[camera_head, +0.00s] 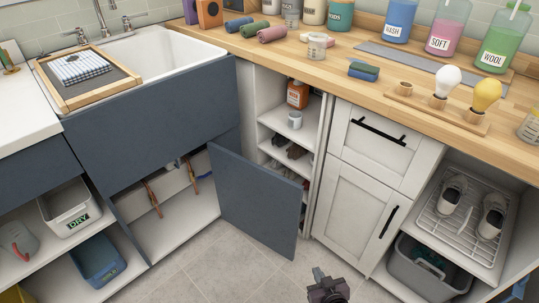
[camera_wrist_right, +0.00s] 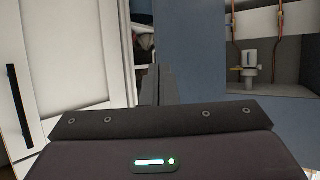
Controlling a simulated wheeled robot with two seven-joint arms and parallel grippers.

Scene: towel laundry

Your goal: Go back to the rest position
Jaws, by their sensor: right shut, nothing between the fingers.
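My right gripper (camera_head: 320,275) shows at the bottom centre of the head view, low in front of the white cabinet and to the right of the open dark blue door (camera_head: 258,205). In the right wrist view the fingers (camera_wrist_right: 155,85) are together, with nothing between them. They point toward the gap between the white cabinet door (camera_wrist_right: 75,65) and the blue door (camera_wrist_right: 205,60). My left gripper is not in view.
The sink cabinet (camera_head: 175,225) stands open, with copper pipes inside. Open shelves (camera_head: 285,160) hold a bottle and a mug. A wooden counter (camera_head: 340,75) carries jars, rolled towels and bulbs. A shoe rack (camera_head: 465,215) sits at the right. The tiled floor (camera_head: 215,275) is clear.

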